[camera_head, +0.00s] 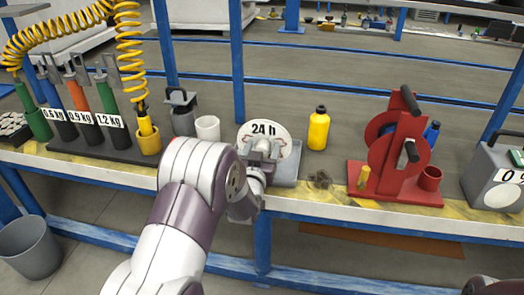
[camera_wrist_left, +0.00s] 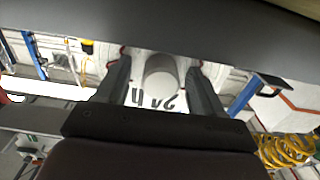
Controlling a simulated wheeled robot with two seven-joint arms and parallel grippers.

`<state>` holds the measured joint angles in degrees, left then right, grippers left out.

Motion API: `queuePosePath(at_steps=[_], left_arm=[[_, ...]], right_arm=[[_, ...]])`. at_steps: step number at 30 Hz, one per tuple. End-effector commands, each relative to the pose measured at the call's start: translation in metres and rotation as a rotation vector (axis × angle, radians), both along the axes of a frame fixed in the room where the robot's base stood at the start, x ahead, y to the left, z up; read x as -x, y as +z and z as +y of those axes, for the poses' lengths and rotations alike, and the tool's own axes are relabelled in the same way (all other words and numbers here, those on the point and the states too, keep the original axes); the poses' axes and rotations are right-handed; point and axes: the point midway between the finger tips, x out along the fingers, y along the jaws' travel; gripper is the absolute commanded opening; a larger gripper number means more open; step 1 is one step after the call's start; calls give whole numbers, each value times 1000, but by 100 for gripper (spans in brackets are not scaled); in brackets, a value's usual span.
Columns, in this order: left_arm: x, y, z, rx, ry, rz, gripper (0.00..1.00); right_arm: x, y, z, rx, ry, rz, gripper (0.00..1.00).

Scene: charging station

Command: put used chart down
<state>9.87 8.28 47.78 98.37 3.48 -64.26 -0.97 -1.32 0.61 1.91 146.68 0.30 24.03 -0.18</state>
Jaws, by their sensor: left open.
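The round white chart marked "24 h" (camera_head: 265,129) stands upright on a grey stand (camera_head: 286,172) at the middle of the bench. The chart also shows upside down in the left wrist view (camera_wrist_left: 160,100). My left gripper (camera_head: 262,150) is in front of the chart and hides its lower middle. In the left wrist view the two dark fingers of my left gripper (camera_wrist_left: 162,85) are apart. A round pale knob or hub (camera_wrist_left: 161,66) shows between them; I cannot tell whether they touch anything. My right gripper does not show.
A white cup (camera_head: 208,128) stands left of the chart and a yellow bottle (camera_head: 318,130) right of it. A red device (camera_head: 400,155) is further right. Coloured cylinders (camera_head: 85,115) stand at left. A grey bin (camera_head: 28,248) is on the floor.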

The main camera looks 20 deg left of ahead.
Motion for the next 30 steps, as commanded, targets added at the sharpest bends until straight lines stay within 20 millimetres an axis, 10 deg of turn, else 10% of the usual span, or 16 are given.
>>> queuePosePath(at_steps=[18, 30], left_arm=[[110, 5, -25, 0, 0, 2, 68], [117, 4, -27, 0, 0, 0, 68]], right_arm=[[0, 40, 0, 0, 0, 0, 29], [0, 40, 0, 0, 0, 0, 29]])
